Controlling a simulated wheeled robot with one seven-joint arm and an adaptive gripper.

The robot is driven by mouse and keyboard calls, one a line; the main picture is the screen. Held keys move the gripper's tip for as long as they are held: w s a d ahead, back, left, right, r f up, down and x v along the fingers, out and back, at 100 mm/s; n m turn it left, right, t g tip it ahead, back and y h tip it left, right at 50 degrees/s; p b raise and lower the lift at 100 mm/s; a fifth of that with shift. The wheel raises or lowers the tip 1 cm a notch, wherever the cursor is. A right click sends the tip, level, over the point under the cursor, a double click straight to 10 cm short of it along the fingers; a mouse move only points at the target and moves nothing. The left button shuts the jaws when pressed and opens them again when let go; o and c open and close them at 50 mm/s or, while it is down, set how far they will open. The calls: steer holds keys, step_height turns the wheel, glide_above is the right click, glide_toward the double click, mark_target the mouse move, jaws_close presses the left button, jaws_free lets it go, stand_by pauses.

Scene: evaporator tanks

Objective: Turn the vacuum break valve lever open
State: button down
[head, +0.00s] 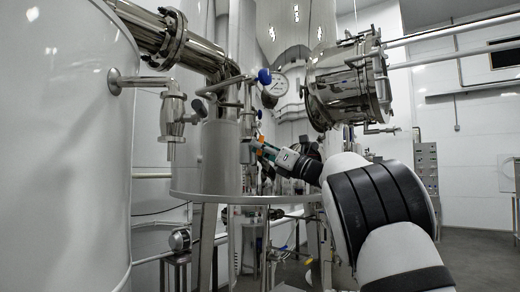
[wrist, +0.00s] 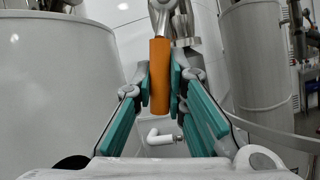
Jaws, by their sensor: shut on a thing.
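The vacuum break valve lever has an orange grip (wrist: 160,72) that hangs straight down in the middle of the wrist view. Its top joins a grey metal valve part. My gripper (wrist: 160,82) has a teal-lined finger on each side of the orange grip and is shut on it. In the head view my gripper (head: 256,150) reaches in from the right beside the tall steel column. Only a small bit of orange shows there, and the lever's full shape is hidden.
A large white tank (head: 60,150) fills the left. A flanged steel vessel (head: 345,85) is at upper right. Open floor lies at far right.

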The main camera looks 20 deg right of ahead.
steer(key=c, duration=1.6)
jaws_free()
steer(key=shift+s+d, duration=0.1)
steer(key=v, duration=1.2)
steer(key=shift+f, duration=0.1)
